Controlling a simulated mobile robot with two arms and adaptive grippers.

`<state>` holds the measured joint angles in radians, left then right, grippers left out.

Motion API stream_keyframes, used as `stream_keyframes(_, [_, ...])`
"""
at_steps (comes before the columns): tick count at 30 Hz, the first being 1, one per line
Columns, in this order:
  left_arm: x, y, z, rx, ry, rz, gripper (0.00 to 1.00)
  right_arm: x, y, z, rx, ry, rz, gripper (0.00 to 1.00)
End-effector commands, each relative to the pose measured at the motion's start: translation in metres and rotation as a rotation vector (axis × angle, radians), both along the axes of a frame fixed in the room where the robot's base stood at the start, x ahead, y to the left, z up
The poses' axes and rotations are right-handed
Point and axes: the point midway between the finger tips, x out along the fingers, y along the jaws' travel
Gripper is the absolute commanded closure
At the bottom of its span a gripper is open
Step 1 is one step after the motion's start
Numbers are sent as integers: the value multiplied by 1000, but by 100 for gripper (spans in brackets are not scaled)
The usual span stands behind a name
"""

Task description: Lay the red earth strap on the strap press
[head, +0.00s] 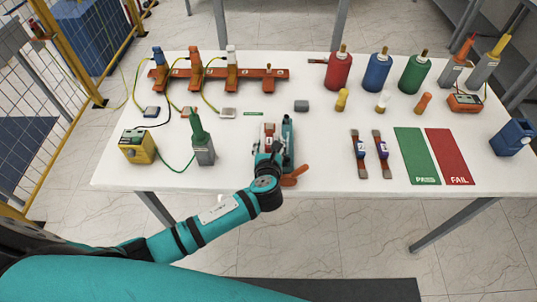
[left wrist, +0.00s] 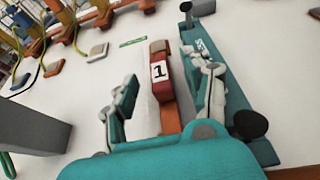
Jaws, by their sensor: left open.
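The red earth strap (head: 268,129), with a white label marked 1, lies near the table's front edge. In the left wrist view the strap (left wrist: 160,72) shows its red middle and a copper-coloured end. The teal strap press (head: 288,134) stands just right of it; the press also shows in the left wrist view (left wrist: 228,85). My left gripper (head: 268,156) is over the strap's near part. In the left wrist view its two fingers are apart, one on each side of the strap, and the right finger is close to the press. My right gripper is out of view.
An orange lever (head: 295,176) sticks out by the press.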

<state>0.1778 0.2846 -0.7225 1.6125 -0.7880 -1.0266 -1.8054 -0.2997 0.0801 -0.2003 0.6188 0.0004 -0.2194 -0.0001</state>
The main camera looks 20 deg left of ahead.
Motion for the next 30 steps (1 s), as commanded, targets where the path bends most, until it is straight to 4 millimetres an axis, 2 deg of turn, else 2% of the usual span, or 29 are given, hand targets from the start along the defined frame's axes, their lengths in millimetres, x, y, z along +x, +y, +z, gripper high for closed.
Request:
stream_keyframes(6, [-42,-13,18,-4,1,-3,50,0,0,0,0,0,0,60])
stream_keyframes(12, [-75,-22,32,-1,1,-3,50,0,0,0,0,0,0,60])
stream_keyframes(18, [-91,-26,39,0,0,0,50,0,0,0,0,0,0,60])
stream_keyframes(24, [-94,-26,40,-6,1,3,50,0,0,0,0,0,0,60])
stream_keyframes(27, [-99,-22,36,-98,13,53,50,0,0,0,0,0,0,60])
stream_keyframes(30, [-117,-11,26,-347,42,203,50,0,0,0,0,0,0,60])
